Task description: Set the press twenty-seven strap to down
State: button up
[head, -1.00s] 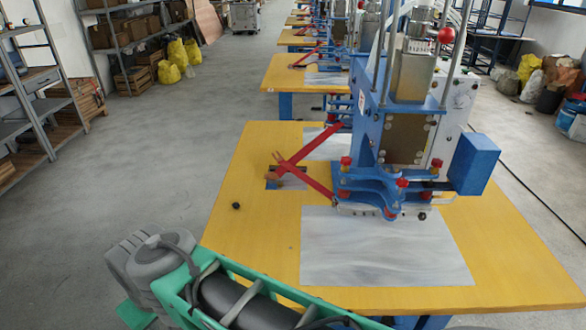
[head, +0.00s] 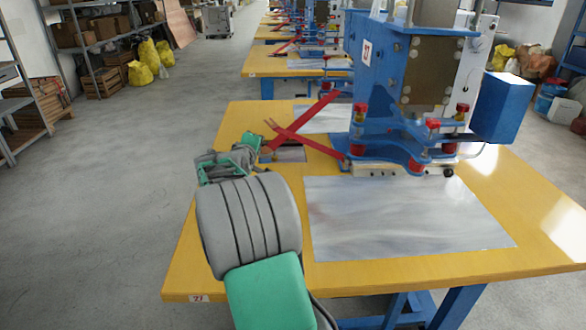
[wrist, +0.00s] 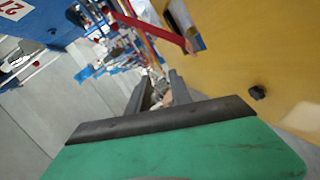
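Press twenty-seven (head: 385,75) is blue, with its number plate (head: 366,51) on its side; the plate also shows in the wrist view (wrist: 15,9). A red strap, or lever pair (head: 305,125), sticks out from its left side as two crossing bars, one sloping up to the press body and one running to its base. In the wrist view a red bar (wrist: 150,27) crosses the top, ahead of my gripper. My gripper (wrist: 160,88) has its two fingers apart with nothing between them. In the head view it is just left of the red bars, partly hidden behind my arm.
The yellow table (head: 190,255) carries a grey metal sheet (head: 400,220) in front of the press. A black knob (wrist: 257,92) is on the yellow surface in the wrist view. More presses stand in a row behind. The floor at left is free.

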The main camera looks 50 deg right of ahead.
aim_at(293, 135)
jog(key=d+f+h+b, duration=0.1)
jog(key=d, duration=0.4)
jog(key=d+f+n+g+h, duration=0.1)
jog(key=d, duration=0.5)
jog(key=s+d+f+h+b, duration=0.1)
jog(key=d, duration=0.4)
jog(key=shift+d+f+n+g+h+b, duration=0.2)
jog(key=shift+n+g+h+b, duration=0.1)
jog(key=shift+h+b, duration=0.1)
jog(key=shift+w+d, duration=0.2)
jog(key=shift+d, duration=0.1)
grip_shut()
